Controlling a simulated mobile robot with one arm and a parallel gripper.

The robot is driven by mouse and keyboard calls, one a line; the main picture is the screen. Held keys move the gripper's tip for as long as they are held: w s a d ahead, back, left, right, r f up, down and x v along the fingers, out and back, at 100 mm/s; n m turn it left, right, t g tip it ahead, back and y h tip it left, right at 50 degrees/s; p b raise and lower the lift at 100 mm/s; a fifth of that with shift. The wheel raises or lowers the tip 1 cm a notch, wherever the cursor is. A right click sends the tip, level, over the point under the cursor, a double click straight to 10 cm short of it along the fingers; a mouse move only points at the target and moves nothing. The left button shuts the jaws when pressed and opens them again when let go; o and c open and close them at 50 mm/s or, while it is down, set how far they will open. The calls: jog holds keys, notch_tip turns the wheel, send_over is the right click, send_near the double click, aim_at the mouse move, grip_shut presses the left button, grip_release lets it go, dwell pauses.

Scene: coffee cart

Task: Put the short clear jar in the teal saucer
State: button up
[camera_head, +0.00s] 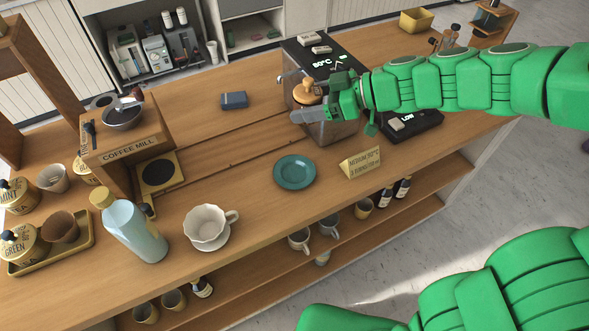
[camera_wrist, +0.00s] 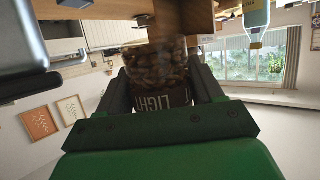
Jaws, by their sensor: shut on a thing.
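The teal saucer (camera_head: 295,172) lies flat and empty on the counter, near its front middle. My gripper (camera_head: 312,110) is above the counter, behind and slightly right of the saucer, in front of the dark boxy machine. It is shut on a clear jar with a wooden knobbed lid (camera_head: 307,93); its body is mostly hidden by my gripper in the head view. In the wrist view, the jar (camera_wrist: 168,72) shows brown beans and a dark label reading LIGHT between my fingers (camera_wrist: 165,88).
A small yellow sign (camera_head: 361,163) stands just right of the saucer. A white cup (camera_head: 209,227) and a pale blue bottle (camera_head: 134,230) stand to the left. The kettle-like machine (camera_head: 335,65) and a black scale (camera_head: 410,124) are near my arm.

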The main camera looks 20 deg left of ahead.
send_over(305, 169)
jog(key=shift+a+f, duration=0.1)
jog(key=shift+f, duration=7.85)
jog(key=shift+f, duration=0.55)
jog(key=o, duration=1.2)
